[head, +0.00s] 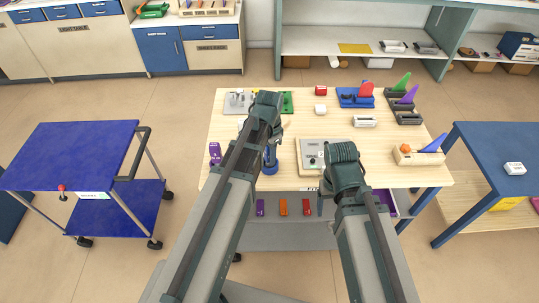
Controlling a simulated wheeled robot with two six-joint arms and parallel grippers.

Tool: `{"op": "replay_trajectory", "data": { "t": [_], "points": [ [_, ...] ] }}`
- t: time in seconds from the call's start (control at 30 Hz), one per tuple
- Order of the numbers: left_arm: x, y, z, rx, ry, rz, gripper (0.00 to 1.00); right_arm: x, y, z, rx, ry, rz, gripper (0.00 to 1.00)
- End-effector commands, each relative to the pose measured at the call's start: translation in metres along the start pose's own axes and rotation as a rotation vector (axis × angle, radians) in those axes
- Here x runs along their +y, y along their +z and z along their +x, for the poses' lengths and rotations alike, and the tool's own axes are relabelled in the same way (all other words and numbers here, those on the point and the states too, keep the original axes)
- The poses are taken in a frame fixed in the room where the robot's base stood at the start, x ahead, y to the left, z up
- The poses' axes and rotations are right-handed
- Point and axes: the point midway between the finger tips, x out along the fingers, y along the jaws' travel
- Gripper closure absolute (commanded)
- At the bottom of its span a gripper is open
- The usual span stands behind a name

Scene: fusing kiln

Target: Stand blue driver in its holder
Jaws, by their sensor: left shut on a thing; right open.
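My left gripper (271,141) points down over the left middle of the wooden table and is shut on the blue driver (270,160). The driver hangs roughly upright below the gripper, close to the table's front part; I cannot tell whether its lower end touches anything. My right gripper (344,178) is open over the front of the table, to the right of a light grey box (313,152); its fingertips are mostly hidden by its own wrist. I cannot clearly make out the driver's holder.
The wooden table (222,132) also bears a purple thing (215,153), a grey fixture (236,104), a blue holder with a red disc (366,91) and a wooden block with coloured pieces (418,155). A blue cart (75,150) stands left, a blue table (495,150) right.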

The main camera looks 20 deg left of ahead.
Motion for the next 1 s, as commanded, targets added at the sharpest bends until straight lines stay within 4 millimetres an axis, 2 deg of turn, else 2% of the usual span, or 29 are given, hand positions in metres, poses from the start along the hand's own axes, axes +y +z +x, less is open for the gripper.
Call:
{"op": "replay_trajectory", "data": {
  "t": [0.2, 0.23, 0.4, 0.43, 0.77, 1.0],
  "points": [
    [0.000, 0.000, 0.006, 0.000, 0.000, 0.000, 1.00, -0.001, 0.000, 0.006, 0.000, 0.000, 0.000, 0.23],
    [0.000, 0.000, 0.006, 0.000, 0.000, 0.000, 0.66, -0.001, 0.000, 0.006, 0.000, 0.000, 0.000, 0.23],
    [0.000, 0.000, 0.005, 0.000, 0.000, 0.000, 0.35, -0.001, 0.000, 0.005, 0.000, 0.000, 0.000, 0.23],
    [0.000, 0.000, 0.005, 0.000, 0.000, 0.000, 0.33, -0.001, 0.000, 0.005, 0.000, 0.000, 0.000, 0.23],
    [0.000, 0.000, 0.004, 0.000, 0.000, 0.000, 0.33, 0.000, 0.000, 0.004, 0.000, 0.000, 0.000, 0.23],
    [0.000, 0.000, -0.009, 0.000, 0.000, 0.000, 0.33, 0.001, 0.001, -0.009, 0.000, 0.000, 0.000, 0.23]
  ]
}}
